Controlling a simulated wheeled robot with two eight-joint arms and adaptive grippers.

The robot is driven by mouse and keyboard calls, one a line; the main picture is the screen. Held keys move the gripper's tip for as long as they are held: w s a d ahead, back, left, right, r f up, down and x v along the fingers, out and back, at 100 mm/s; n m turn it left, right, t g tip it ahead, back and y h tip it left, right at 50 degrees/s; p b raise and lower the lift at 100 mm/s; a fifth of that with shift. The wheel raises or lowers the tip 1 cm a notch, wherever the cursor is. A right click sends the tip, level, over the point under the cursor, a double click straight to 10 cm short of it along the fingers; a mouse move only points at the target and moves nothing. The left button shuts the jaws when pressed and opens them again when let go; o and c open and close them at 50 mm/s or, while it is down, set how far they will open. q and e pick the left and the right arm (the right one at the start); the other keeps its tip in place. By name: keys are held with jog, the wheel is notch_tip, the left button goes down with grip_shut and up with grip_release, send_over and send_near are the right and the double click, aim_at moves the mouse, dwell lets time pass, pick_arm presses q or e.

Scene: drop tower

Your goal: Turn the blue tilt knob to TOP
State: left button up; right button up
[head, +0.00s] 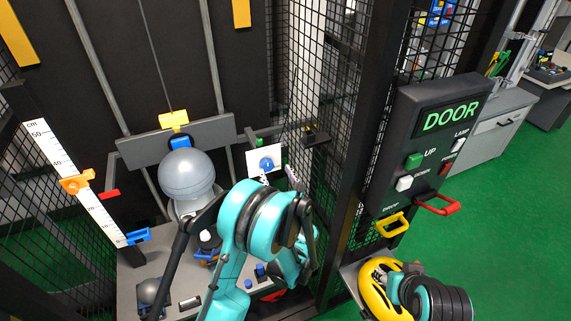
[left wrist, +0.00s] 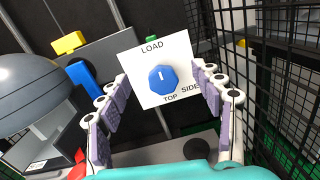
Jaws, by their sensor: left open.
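The blue tilt knob (left wrist: 164,79) sits on a white plate (left wrist: 136,64) marked LOAD, TOP and SIDE. Its white mark points up toward LOAD. In the head view, the knob (head: 266,165) shows on its plate just beyond my left arm. My left gripper (left wrist: 160,78) is open, with its fingers to the left and right of the knob. They look apart from it, with nothing between them but the view of the plate. In the head view, part of my left gripper (head: 291,178) shows beside the plate, and my arm hides the rest. My right gripper's fingers do not show.
A grey ball (head: 187,174) stands left of my left arm, close to the gripper. Black mesh (head: 336,90) rises right of the plate. A DOOR panel (head: 431,128) with buttons and handles stands further right. A yellow object (head: 371,280) lies below it.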

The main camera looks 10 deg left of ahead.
aim_at(268, 167)
pick_arm(q)
jog(key=shift+n+g+y, duration=0.3)
jog(key=shift+n+g, duration=0.3)
jog(key=shift+n, duration=0.3)
jog(key=w+a+f, duration=0.1)
jog(key=w, duration=0.1)
jog(key=w+a+f, duration=0.1)
jog(key=w+a, duration=0.1)
jog(key=w+a+f, duration=0.1)
jog(key=w, duration=0.1)
jog(key=shift+a+f, duration=0.1)
jog(key=shift+a, duration=0.05)
jog(key=shift+s, duration=0.1)
jog(key=c, duration=1.1)
